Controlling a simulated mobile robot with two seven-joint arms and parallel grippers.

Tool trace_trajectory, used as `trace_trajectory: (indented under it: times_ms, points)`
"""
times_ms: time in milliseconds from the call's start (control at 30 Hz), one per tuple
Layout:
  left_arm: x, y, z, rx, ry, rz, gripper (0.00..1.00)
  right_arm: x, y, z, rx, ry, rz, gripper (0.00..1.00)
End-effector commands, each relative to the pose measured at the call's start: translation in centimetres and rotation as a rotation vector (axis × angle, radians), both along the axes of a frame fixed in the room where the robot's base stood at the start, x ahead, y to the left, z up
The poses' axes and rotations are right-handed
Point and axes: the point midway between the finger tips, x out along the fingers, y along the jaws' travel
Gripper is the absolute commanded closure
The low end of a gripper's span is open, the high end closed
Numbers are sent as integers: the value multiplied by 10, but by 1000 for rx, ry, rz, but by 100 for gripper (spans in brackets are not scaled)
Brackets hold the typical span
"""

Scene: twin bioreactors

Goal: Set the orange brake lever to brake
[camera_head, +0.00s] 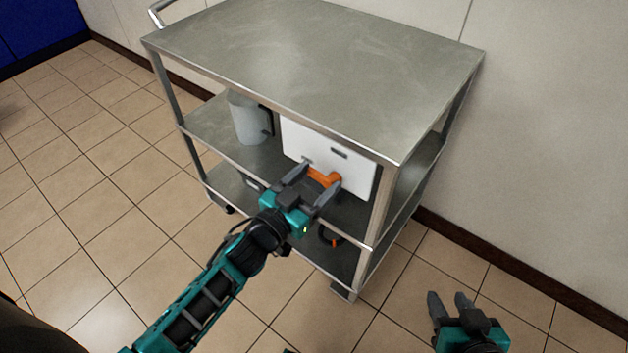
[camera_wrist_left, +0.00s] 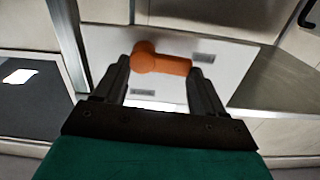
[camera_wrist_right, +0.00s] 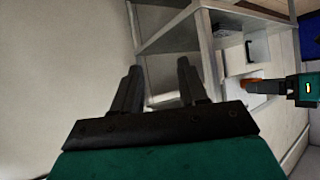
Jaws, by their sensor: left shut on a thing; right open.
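The orange brake lever (camera_head: 324,178) sits on the front of a white panel (camera_head: 350,172) on the cart's middle shelf. My left gripper (camera_head: 320,174) is shut on the lever, with one finger on each side of it. In the left wrist view, the lever (camera_wrist_left: 165,64) spans between the fingers, its round hub at the left and its arm pointing right. Two small grey labels (camera_wrist_left: 203,57) show on the panel, but their text is too small to read. My right gripper (camera_head: 449,298) is open and empty, low at the right, away from the cart.
The steel cart (camera_head: 300,45) has a bare top over two lower shelves. A grey cylindrical vessel (camera_head: 246,118) stands left of the panel. A dark curved item with an orange mark (camera_head: 330,238) shows on the bottom shelf. A wall (camera_head: 545,130) stands close behind; the tiled floor in front is clear.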

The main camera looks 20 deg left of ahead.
Motion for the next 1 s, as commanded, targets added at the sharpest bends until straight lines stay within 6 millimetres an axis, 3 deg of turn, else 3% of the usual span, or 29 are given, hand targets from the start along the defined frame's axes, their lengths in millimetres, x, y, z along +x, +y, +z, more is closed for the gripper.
trace_trajectory:
  times_ms: [500,1000]
  points:
    - [-2,-6,9,399,-146,0,60,-2,-8,7,-13,-2,-13,57]
    - [-5,-15,12,846,-308,1,60,-6,-9,1,-17,9,-13,57]
